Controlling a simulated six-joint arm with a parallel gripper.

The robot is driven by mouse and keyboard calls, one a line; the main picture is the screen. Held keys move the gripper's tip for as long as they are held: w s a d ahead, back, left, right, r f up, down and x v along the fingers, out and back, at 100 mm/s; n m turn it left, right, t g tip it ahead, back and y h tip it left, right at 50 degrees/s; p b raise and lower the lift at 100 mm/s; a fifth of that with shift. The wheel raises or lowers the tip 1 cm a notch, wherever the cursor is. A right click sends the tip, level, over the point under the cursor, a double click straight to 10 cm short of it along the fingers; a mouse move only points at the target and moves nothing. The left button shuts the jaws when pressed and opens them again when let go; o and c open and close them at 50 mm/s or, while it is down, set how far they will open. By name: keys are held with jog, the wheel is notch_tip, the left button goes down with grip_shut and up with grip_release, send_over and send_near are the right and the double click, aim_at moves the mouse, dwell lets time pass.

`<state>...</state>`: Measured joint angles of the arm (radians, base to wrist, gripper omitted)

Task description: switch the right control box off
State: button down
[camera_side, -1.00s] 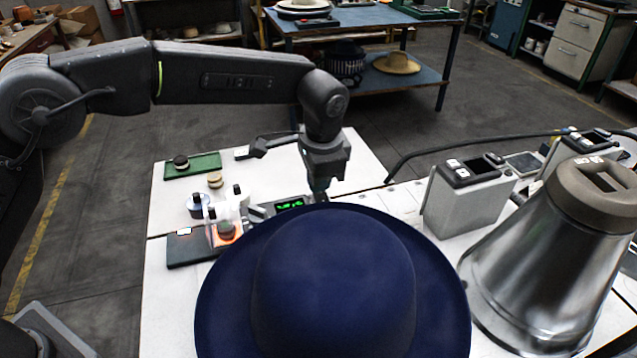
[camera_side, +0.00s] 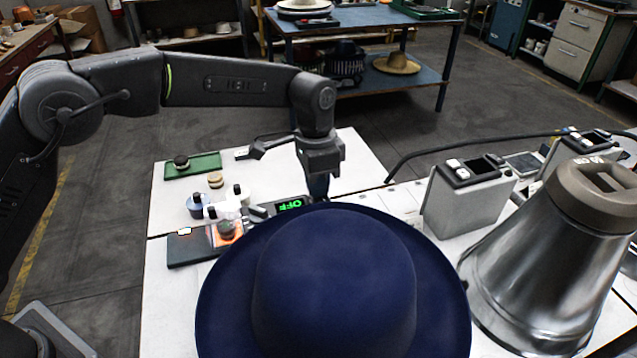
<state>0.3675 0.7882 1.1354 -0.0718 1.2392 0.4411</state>
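My gripper (camera_side: 318,188) points down behind the blue hat, over the white table. Its fingertips are dark and partly hidden by the hat's brim, so I cannot tell whether it is open or shut. A small dark box with a green display (camera_side: 291,204) lies just left of the fingertips; the display appears to read OFF, turned around. A grey control box (camera_side: 465,208) with a white switch on top stands to the right of the gripper, well apart from it. A similar grey box (camera_side: 598,148) stands further right, partly hidden by the metal cone.
The large blue hat (camera_side: 335,270) fills the front middle. A metal cone (camera_side: 540,265) stands at the right. A black cable (camera_side: 480,146) runs across the back right. A green tray (camera_side: 193,166) and several small pots sit at the left.

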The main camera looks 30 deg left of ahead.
jog(key=shift+s+f, duration=0.1)
jog(key=shift+f, duration=0.5)
jog(key=shift+s+d+r, duration=0.2)
jog(key=shift+s+d, duration=0.4)
jog(key=shift+d, duration=0.05)
notch_tip(320, 180, up, 15)
jog(key=w+a, duration=0.1)
jog(key=shift+w, duration=0.2)
jog(key=s+a+r+n+t, duration=0.3)
jog(key=s+a+r+n, duration=0.3)
jog(key=s+a, duration=0.75)
jog(key=s+a+f+n+t, duration=0.1)
jog(key=s+a+f, duration=0.2)
jog(key=s, duration=0.4)
jog(key=s+a+f+n+t, duration=0.2)
jog(key=s+a+f, duration=0.2)
jog(key=s, duration=0.4)
jog(key=shift+s+a+f+y, duration=0.2)
jog(key=shift+s+f+y, duration=0.1)
jog(key=shift+f, duration=0.35)
